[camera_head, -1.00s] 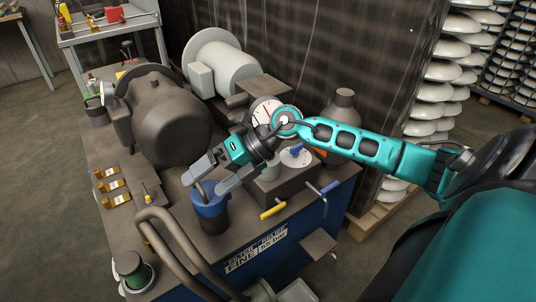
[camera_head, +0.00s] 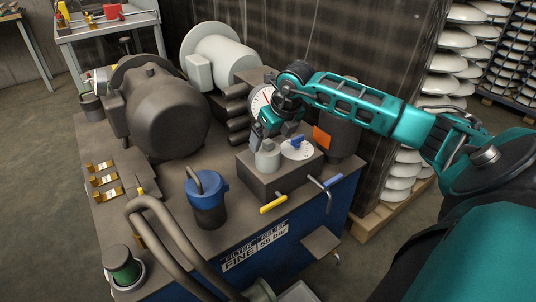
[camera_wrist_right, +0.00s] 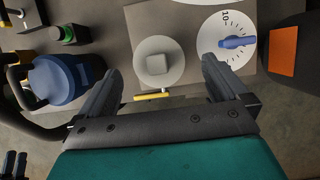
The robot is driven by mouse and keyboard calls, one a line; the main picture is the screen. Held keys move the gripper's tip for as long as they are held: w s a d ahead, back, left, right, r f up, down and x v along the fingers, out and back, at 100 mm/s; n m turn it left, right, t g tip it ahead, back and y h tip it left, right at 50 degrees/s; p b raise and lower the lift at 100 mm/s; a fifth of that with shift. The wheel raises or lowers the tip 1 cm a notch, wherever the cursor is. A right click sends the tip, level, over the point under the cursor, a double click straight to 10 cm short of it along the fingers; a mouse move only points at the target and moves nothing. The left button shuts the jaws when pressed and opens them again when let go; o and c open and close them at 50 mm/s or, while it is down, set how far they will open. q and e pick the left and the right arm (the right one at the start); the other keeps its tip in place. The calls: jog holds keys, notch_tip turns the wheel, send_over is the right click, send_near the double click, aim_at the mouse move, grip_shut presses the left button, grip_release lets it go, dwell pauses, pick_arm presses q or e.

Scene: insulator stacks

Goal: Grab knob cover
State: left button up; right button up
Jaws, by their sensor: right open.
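What looks like the knob cover is a grey round piece (camera_head: 267,158) with a small square top. It stands on a dark block on the bench, left of a white dial with a blue pointer (camera_head: 297,148). My right gripper (camera_head: 278,136) is open and empty above and behind it. In the right wrist view the grey round piece (camera_wrist_right: 158,62) lies between the two spread fingertips (camera_wrist_right: 161,68), and the dial (camera_wrist_right: 227,42) is to the right. Contact with the fingers does not show. My left gripper is out of view.
A blue-topped canister (camera_head: 207,198) stands left of the block. Yellow (camera_head: 273,205) and blue (camera_head: 332,183) handles stick out in front. A dark cylinder with an orange label (camera_head: 340,135) is close on the right. A large motor (camera_head: 165,112) and curved pipes stand left.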

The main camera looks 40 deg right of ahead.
aim_at(268, 141)
jog(key=b+x, duration=0.1)
jog(key=x, duration=0.4)
jog(key=shift+w+a+b, duration=0.15)
jog(key=shift+w+b, duration=0.1)
jog(key=shift+b, duration=0.05)
jog(key=c, duration=1.1)
